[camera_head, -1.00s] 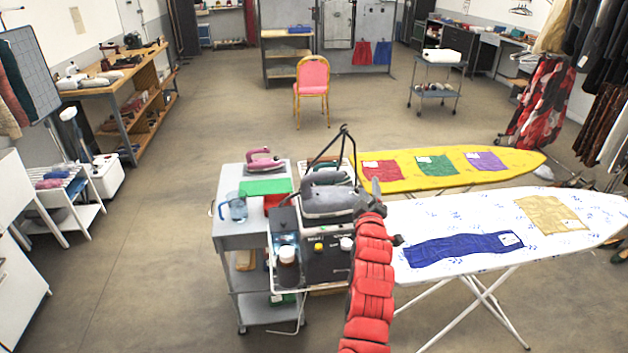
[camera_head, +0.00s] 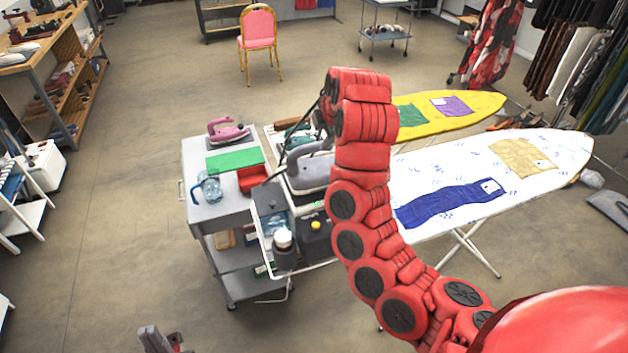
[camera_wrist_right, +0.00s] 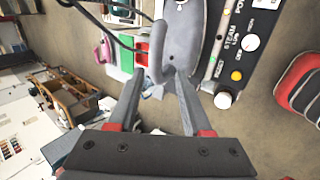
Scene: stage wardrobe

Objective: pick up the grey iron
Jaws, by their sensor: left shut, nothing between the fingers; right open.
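The grey iron (camera_head: 308,172) sits on the dark steam station (camera_head: 315,235), partly hidden behind my right arm in the head view. In the right wrist view the iron's grey handle (camera_wrist_right: 178,45) is just beyond the fingertips of my right gripper (camera_wrist_right: 156,84), which is open. The handle is close to the tips, but I cannot tell whether they touch. In the head view my right gripper is hidden behind its red arm. My left gripper (camera_head: 158,340) is shut and empty at the bottom left edge, well away from the iron.
The grey cart (camera_head: 215,165) holds a pink iron (camera_head: 226,131), a green cloth (camera_head: 235,160) and a blue jug (camera_head: 209,188). White (camera_head: 450,205) and yellow (camera_head: 470,108) ironing boards stand to the right. A dark cord hangs by the iron. The floor to the left is open.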

